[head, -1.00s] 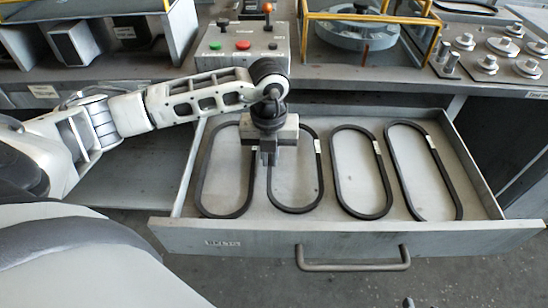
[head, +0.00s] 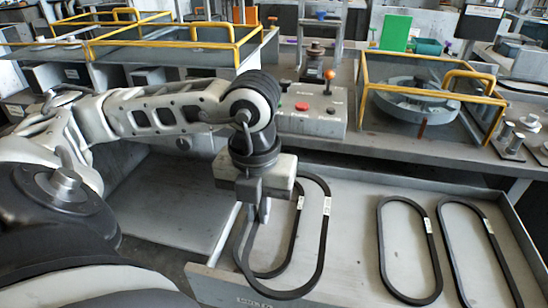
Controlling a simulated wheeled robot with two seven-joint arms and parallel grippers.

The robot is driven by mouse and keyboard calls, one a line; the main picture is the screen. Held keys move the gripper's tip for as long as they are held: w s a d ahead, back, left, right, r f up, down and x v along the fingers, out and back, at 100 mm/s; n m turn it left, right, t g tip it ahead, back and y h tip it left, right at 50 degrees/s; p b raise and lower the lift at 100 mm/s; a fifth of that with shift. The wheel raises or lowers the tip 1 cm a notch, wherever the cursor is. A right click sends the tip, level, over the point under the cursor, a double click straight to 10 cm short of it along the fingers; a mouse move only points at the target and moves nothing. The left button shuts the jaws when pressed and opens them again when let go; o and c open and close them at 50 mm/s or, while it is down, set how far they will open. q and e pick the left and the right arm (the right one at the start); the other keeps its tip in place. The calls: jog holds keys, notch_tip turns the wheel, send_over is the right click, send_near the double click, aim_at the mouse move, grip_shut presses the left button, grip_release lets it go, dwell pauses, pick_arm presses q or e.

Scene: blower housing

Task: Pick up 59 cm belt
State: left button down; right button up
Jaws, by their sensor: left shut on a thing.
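My left gripper (head: 262,214) points down and is shut on the left side of a black oval belt (head: 322,240) with a small white tag. The belt appears raised above the open drawer (head: 352,216) and overlaps another black belt (head: 292,235) in the picture. The jaws partly hide where these loops cross. Two more tagged black belts lie flat to the right, one nearer the middle (head: 381,250) and one farther right (head: 447,250). The tag writing is too small to read, so I cannot tell lengths. My right gripper is not in view.
A control box (head: 312,110) with red and green buttons and an orange-knobbed lever stands behind the drawer. A yellow-railed frame (head: 430,95) surrounds a grey round housing (head: 412,98) to its right. Metal fittings (head: 510,140) stand at far right.

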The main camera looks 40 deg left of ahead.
pick_arm(q)
jog(key=r+p, duration=0.3)
jog(key=r, duration=0.2)
jog(key=shift+s, duration=0.2)
dwell(0.3)
